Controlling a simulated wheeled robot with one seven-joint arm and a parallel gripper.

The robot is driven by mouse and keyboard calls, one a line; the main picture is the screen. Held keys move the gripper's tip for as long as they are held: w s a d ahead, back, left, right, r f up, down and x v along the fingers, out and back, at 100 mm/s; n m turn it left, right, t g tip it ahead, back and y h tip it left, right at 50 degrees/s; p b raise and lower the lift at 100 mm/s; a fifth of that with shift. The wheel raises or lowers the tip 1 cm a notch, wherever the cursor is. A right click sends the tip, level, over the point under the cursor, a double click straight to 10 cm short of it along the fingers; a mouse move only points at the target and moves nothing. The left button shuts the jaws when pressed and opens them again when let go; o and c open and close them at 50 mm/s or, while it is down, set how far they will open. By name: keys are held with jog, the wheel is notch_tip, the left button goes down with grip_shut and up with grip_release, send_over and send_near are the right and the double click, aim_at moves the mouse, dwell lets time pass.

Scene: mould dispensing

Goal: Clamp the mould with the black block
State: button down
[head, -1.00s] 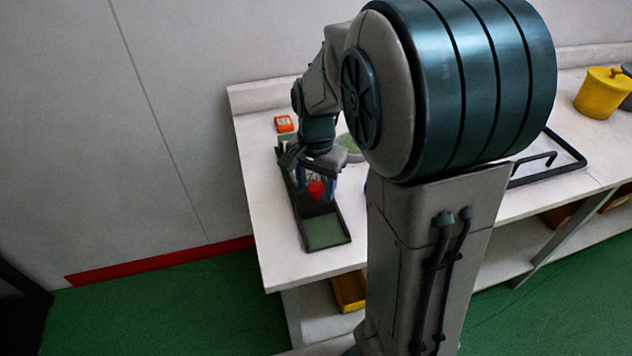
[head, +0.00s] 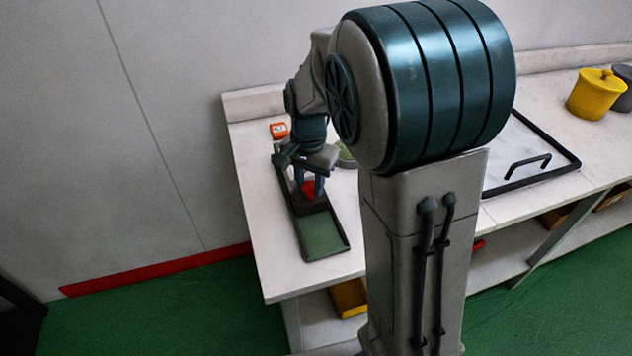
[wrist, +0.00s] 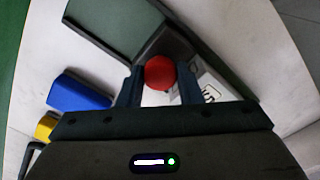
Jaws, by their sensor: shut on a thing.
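My gripper (head: 309,188) reaches down over the far part of a long dark-rimmed tray with a green floor (head: 323,236). Its fingers (wrist: 159,76) are shut on a round red knob (wrist: 159,70); the knob also shows between the fingers in the head view (head: 308,187). A black block (wrist: 170,48) lies right by the knob and spans the tray; its join to the knob is hidden. A pale piece with dark marks (wrist: 211,91), perhaps the mould, shows beside the right finger in the wrist view, mostly hidden by my gripper.
A blue block (wrist: 80,92) and a yellow thing (wrist: 46,126) lie left in the wrist view. An orange box (head: 278,130) and a partly hidden green bowl (head: 346,157) stand near the tray. A yellow pot (head: 597,94) and a black-framed panel (head: 550,140) are at the right.

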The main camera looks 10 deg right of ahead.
aim_at(309, 185)
jog(key=c, duration=1)
grip_release()
jog(key=shift+c, duration=0.2)
notch_tip(309, 185, up, 14)
jog(key=shift+p, duration=0.35)
